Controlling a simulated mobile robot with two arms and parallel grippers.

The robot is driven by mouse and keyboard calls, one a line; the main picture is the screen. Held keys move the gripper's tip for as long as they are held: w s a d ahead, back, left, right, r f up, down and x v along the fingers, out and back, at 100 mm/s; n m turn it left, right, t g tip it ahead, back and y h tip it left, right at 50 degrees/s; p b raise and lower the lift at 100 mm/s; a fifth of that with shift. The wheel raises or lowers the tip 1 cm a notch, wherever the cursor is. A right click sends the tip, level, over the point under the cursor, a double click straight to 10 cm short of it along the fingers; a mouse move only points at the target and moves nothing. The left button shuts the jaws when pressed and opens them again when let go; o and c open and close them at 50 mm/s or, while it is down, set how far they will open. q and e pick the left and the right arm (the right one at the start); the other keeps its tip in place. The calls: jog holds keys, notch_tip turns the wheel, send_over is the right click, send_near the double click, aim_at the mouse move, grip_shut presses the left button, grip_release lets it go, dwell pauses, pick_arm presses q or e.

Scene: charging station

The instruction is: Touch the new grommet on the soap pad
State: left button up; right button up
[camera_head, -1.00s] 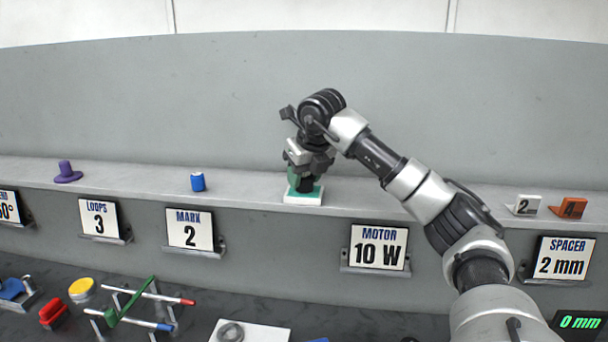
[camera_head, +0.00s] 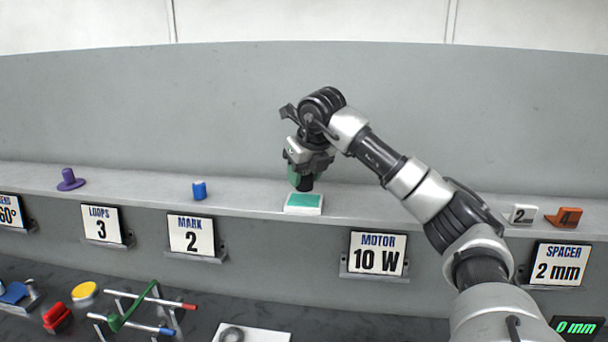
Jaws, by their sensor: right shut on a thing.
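The soap pad (camera_head: 303,209) is a white block with a teal top, lying on the grey ledge in the middle. My right gripper (camera_head: 304,180) is just above and behind the pad, pointing down. It is shut on a small dark piece, which I take for the new grommet (camera_head: 305,184). A green part shows beside it at the jaws. The dark piece appears slightly above the pad, with the teal top in plain view. The jaws partly hide its shape. My left gripper is out of view.
A grey ring (camera_head: 232,335) lies on a white sheet below. The ledge beside the pad is clear.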

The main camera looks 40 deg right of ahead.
aim_at(304, 173)
jog(key=shift+r+p, duration=1.75)
jog(key=shift+r, duration=0.45)
jog(key=shift+f, duration=0.15)
